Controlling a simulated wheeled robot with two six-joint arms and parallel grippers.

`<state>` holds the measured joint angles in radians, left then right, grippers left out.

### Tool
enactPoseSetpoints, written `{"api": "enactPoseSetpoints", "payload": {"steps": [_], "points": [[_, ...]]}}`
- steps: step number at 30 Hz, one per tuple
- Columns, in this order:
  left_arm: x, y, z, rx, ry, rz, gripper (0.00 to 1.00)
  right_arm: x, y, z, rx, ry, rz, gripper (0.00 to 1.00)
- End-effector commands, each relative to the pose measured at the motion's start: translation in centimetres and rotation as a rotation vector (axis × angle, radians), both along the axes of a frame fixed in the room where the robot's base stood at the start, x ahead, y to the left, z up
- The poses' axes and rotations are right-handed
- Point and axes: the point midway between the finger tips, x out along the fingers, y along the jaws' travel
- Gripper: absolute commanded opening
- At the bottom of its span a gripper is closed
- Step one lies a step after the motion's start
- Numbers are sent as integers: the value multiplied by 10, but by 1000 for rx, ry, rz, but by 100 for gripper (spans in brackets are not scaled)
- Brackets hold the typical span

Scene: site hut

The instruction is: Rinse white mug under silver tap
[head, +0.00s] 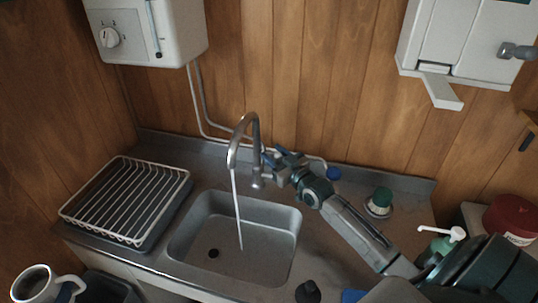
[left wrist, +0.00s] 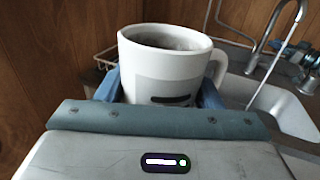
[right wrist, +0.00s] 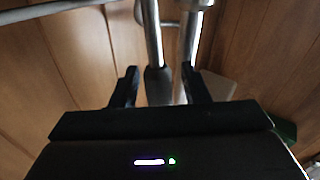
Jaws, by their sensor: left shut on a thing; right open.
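The white mug (head: 36,283) is at the bottom left of the head view, upright, left of the sink (head: 262,247). My left gripper (left wrist: 158,92) is shut on it; in the left wrist view the mug (left wrist: 165,65) shows a greyish inside and a handle on the right. The silver tap (head: 256,135) stands behind the sink, and a thin stream of water (head: 237,205) runs from its spout into the basin. My right gripper (head: 272,160) is open beside the tap. In the right wrist view the tap's metal rods (right wrist: 153,45) show between and beyond its fingers.
A wire dish rack (head: 125,200) stands left of the sink. A water heater (head: 155,30) and a dispenser (head: 460,45) hang on the wall.

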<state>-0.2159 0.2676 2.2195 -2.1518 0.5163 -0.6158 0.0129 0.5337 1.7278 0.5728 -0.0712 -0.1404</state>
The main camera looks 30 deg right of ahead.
Motion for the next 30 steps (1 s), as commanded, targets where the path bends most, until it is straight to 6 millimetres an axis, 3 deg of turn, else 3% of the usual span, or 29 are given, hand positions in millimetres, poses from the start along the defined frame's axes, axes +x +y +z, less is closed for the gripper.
{"api": "enactPoseSetpoints", "payload": {"steps": [8, 18, 24, 30], "points": [[0, 0, 19, -1, -2, 0, 29, -13, -1, 3, 0, 3, -1, 42], [0, 0, 66, -1, -2, 0, 29, -66, -5, 0, 1, 5, 1, 42], [0, 0, 76, 0, -1, 0, 29, -99, -8, -7, 0, 4, 2, 42], [0, 0, 80, -1, -2, 0, 29, -116, -9, -9, 0, 1, 1, 42]]}}
